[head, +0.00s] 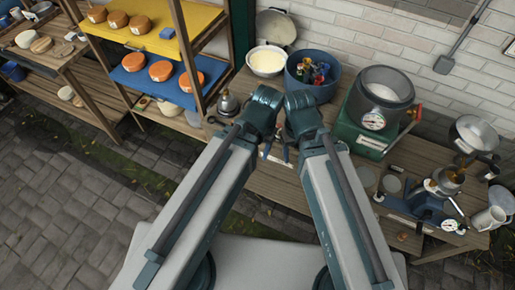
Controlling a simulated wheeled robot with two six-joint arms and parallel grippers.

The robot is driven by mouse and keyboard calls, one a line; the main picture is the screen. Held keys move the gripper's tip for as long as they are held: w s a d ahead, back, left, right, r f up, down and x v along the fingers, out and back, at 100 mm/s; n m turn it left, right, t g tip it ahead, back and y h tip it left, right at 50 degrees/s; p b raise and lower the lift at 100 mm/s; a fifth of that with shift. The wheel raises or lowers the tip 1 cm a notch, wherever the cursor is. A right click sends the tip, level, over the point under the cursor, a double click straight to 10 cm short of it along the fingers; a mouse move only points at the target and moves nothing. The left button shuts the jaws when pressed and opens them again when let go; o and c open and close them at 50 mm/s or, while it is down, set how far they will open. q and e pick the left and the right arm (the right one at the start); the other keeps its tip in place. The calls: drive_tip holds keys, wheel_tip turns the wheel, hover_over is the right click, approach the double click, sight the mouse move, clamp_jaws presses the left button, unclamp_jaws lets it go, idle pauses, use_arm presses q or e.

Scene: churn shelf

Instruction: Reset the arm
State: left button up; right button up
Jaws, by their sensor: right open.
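Both of my arms reach up from the bottom of the head view and their dark teal joints come close together in front of the bench. My right gripper (277,152) shows small between the two arms, over the wooden bench (270,188). It is open and I see nothing held in it. My left gripper cannot be made out; its arm hides what lies below it.
A blue tub with bottles (298,78), a white bowl (267,62) and a steel pot (384,94) on a green scale stand along the back. A blue press (430,196) stands right. A shelf with orange cheeses (160,71) stands left. The paved floor (60,210) is clear.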

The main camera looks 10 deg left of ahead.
wheel_tip(320, 180, down, 5)
drive_tip(key=b, duration=0.4)
drive_tip(key=shift+r+b, duration=0.15)
drive_tip(key=shift+b, duration=0.2)
